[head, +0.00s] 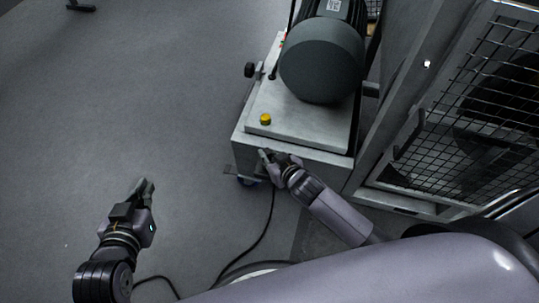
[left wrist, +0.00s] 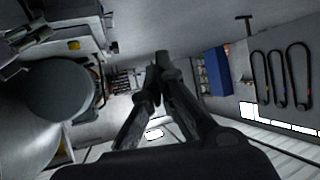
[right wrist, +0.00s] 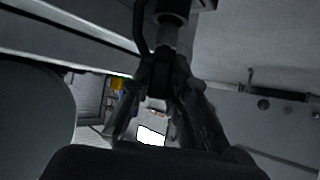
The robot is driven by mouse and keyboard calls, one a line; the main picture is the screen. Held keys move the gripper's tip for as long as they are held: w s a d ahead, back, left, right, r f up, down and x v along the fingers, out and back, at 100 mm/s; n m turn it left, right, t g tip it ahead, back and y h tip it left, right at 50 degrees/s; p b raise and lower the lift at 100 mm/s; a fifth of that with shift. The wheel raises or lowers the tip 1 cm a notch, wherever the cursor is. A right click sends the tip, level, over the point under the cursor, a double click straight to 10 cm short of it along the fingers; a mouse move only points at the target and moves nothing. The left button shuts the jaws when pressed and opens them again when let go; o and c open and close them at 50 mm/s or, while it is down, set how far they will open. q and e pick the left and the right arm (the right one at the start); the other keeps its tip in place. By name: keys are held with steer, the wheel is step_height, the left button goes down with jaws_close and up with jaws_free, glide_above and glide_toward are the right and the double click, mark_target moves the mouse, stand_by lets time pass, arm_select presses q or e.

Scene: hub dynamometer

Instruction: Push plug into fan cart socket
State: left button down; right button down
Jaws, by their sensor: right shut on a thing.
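The fan cart (head: 248,140) is a pale metal box on casters with a large dark round motor on top. My right gripper (head: 266,156) is at the cart's near side, below the top plate. In the right wrist view my right gripper (right wrist: 163,62) is shut on the plug (right wrist: 166,36), a grey cylindrical piece. The plug's far end meets a dark block (right wrist: 172,8), apparently the socket; how deep it sits I cannot tell. My left gripper (head: 145,187) is over bare floor, away from the cart. Its fingertips meet in the left wrist view (left wrist: 161,62), with nothing between them.
A black cable (head: 268,225) hangs below my right gripper and runs along the floor. A mesh-fronted cage (head: 485,110) stands at the right.

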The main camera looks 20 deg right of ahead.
arm_select(q)
steer(key=shift+w+d+r+t, duration=0.25)
steer(key=shift+w+r+t, duration=0.3)
steer(key=shift+r, duration=0.2)
arm_select(e)
steer(key=shift+f, duration=0.5)
arm_select(q)
steer(key=shift+r, duration=0.1)
arm_select(e)
steer(key=shift+f, duration=0.1)
steer(key=shift+f+b, duration=0.1)
steer(key=shift+b, duration=0.2)
arm_select(q)
steer(key=shift+w+d+r+t+h, duration=0.2)
steer(key=shift+w+r+t, duration=0.25)
steer(key=shift+r, duration=0.3)
steer(key=shift+w+d+r+t+h, duration=0.2)
steer(key=shift+w+r+t, duration=0.15)
steer(key=shift+r, duration=0.35)
arm_select(e)
steer(key=shift+f, duration=0.45)
steer(key=c, duration=1.5)
jaws_free()
arm_select(q)
steer(key=shift+s+f, duration=0.1)
arm_select(e)
steer(key=shift+o, duration=0.2)
